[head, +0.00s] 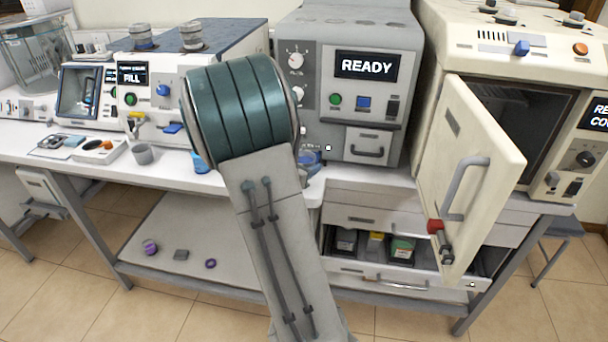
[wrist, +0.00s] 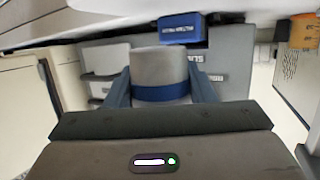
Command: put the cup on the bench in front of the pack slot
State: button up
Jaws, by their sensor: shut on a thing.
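My gripper (wrist: 162,95) is shut on a grey cup with a blue band (wrist: 160,66) in the wrist view, with one blue finger on each side of it. In the head view my own arm covers most of the gripper and the held cup. Small blue parts show just right of the arm, beside the grey machine with the READY display (head: 366,66). Whether the held cup touches the bench (head: 390,180) cannot be told. A blue labelled block (wrist: 180,27) is just beyond the cup. I cannot tell which opening is the pack slot.
Another grey cup (head: 143,153) stands on the bench at left, near a small tray (head: 97,151). The cream oven door (head: 470,165) stands open at right. An open drawer (head: 400,268) with several packs juts out below the bench. A small blue object (head: 200,162) is left of my arm.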

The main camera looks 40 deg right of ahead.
jog(key=shift+f, duration=1.6)
jog(key=shift+f, duration=0.2)
jog(key=o, duration=1.1)
